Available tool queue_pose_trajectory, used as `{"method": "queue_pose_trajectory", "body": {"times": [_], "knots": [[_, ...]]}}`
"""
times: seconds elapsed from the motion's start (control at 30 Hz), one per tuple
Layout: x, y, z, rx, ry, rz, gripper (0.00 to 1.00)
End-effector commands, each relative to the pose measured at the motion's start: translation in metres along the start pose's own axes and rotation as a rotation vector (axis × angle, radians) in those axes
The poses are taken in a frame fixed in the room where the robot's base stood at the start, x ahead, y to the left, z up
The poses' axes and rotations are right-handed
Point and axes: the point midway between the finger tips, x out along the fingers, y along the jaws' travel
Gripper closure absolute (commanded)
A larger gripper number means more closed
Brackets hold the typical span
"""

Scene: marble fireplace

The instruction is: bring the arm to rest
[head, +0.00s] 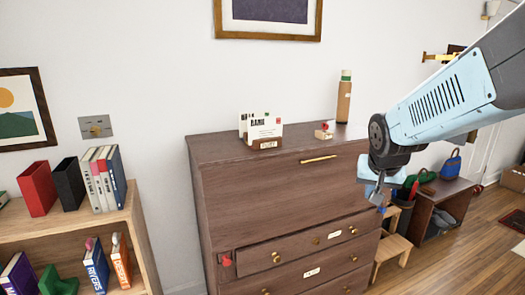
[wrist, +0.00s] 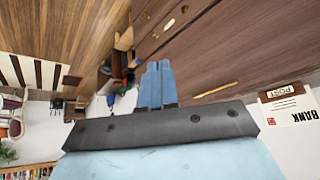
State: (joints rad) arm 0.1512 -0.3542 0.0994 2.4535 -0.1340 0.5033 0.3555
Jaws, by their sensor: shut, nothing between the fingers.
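My arm, light blue and grey, reaches in from the right edge of the head view. My gripper (head: 377,195) hangs at its end, in front of the right part of the dark wooden bureau (head: 240,165). In the wrist view the two blue fingers of my gripper (wrist: 156,72) lie side by side, shut, with nothing between them. The view there is upside down, with the bureau (wrist: 215,60) at upper right. I cannot tell the exact gap between gripper and bureau, but no contact shows.
A letter holder (head: 268,144), a small block with a red item (head: 323,132) and a bottle (head: 344,98) stand on the bureau. One of its drawers (head: 300,248) appears pulled out. A bookshelf (head: 100,222) is at left, a stool (head: 392,244) and bench (head: 445,197) at right. Floor (head: 450,260) is clear at lower right.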

Motion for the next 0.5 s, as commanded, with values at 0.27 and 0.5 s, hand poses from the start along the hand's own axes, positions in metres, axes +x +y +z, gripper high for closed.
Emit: {"method": "queue_pose_trajectory", "body": {"times": [0.27,0.5], "knots": [[-0.068,0.004,0.042,-0.126,-0.023,-0.037,1.00],[-0.110,0.009,0.079,-0.227,-0.048,-0.089,1.00]]}}
